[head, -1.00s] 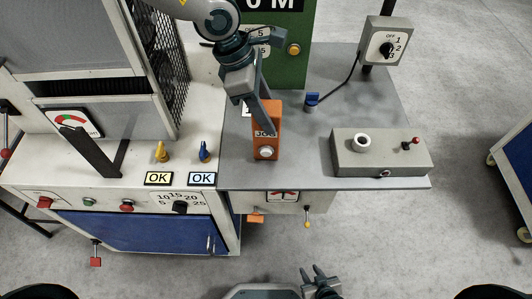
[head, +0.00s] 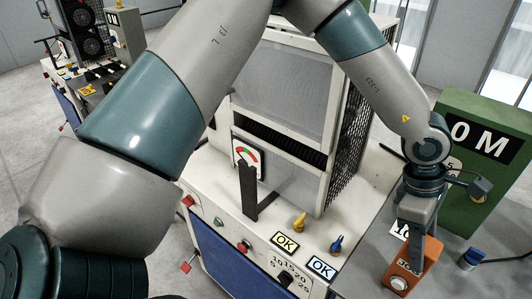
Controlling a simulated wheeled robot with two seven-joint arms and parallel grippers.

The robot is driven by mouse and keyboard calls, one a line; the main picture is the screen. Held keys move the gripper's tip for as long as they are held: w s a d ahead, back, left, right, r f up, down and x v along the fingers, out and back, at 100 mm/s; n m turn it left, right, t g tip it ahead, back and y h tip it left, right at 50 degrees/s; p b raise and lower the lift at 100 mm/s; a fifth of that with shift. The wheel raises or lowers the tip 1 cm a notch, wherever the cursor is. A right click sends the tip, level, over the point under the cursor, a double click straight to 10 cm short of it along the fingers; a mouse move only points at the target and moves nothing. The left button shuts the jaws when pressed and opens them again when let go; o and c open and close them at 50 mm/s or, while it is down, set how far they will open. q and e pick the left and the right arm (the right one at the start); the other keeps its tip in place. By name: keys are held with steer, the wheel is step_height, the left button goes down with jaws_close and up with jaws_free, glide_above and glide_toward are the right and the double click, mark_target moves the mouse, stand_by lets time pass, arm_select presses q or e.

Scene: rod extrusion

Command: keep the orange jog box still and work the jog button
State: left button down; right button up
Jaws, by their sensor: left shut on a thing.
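The orange jog box (head: 418,266) lies on the grey table at the lower right of the head view. Its pale round jog button (head: 399,284) is at the near end of its top face. My left arm reaches across the view from the left. My left gripper (head: 412,243) points down at the jog box and is shut on it around its far part. The fingers hide some of the box and its label. Nothing is touching the jog button. My right gripper is outside the view.

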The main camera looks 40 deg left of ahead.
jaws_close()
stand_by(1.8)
